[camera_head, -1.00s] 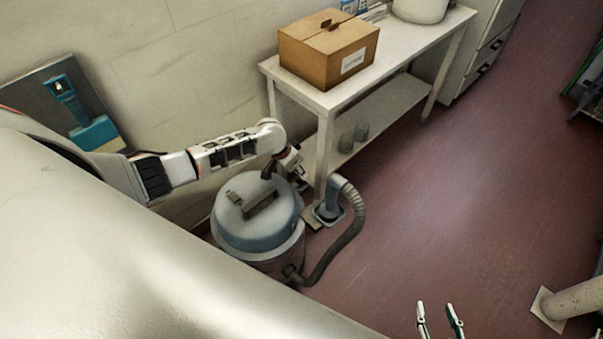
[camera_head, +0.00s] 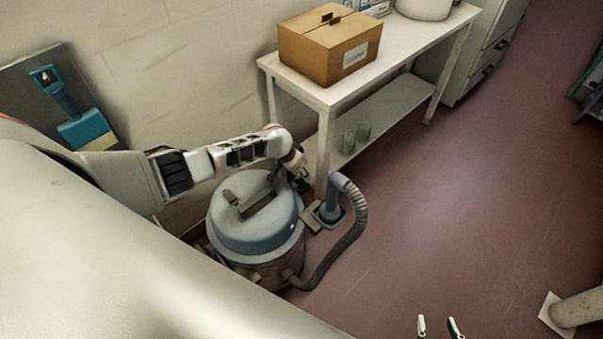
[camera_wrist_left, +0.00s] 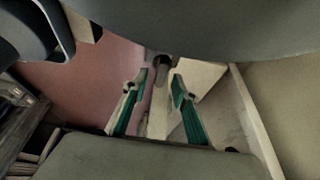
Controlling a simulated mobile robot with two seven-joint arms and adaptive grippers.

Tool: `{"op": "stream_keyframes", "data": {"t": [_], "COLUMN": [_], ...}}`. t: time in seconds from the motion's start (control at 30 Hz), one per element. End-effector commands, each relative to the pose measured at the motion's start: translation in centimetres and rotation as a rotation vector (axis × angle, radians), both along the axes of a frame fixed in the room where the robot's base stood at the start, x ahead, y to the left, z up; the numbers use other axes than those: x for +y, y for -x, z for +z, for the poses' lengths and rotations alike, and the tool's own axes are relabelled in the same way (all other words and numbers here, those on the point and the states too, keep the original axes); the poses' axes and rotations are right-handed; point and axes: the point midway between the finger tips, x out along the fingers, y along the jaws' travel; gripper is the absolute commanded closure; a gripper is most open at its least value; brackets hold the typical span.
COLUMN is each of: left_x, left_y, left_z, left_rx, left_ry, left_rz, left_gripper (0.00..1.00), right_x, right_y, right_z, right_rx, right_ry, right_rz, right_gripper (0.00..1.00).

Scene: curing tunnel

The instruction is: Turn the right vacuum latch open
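The vacuum (camera_head: 245,240) is a drum with a blue-grey domed lid and a dark top handle, standing on the floor by the wall. My left arm reaches over behind it, and my left gripper (camera_head: 300,181) is at its far right side, partly hidden. In the left wrist view, my left gripper (camera_wrist_left: 160,77) is open with green-lined fingers below the lid's rim (camera_wrist_left: 210,28). A small dark part (camera_wrist_left: 162,64), perhaps the right latch, shows at the rim between the fingertips; contact cannot be told. My right gripper (camera_head: 438,326) is open and empty at the bottom edge.
A ribbed hose (camera_head: 350,240) curves from the drum to a floor nozzle (camera_head: 329,213) right of the vacuum. A white table (camera_head: 300,88) with a cardboard box (camera_head: 330,50) stands close behind. Open reddish floor (camera_head: 450,200) lies to the right.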

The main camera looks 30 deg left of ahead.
Motion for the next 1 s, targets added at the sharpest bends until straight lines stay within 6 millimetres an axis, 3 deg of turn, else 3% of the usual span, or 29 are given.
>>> {"op": "stream_keyframes", "data": {"t": [0.07,0.2,0.63,1.0], "left_x": [0.0,0.0,0.0,-0.1], "left_y": [0.0,0.0,0.1,0.3], "left_z": [0.0,0.0,-0.3,-0.8], "left_rx": [0.000,0.000,0.003,0.006], "left_ry": [0.000,0.000,0.001,0.002], "left_rz": [0.000,0.000,-0.045,-0.308], "left_gripper": [0.72,1.00,1.00,1.00], "right_x": [0.0,0.0,0.0,-0.4], "right_y": [-0.1,-0.1,0.3,0.1], "right_z": [0.2,0.2,-0.9,-2.6], "right_rx": [-0.003,-0.004,0.009,0.006], "right_ry": [0.000,-0.001,0.003,0.023], "right_rz": [0.000,0.000,0.001,0.005], "right_gripper": [0.60,0.60,0.60,0.60]}}
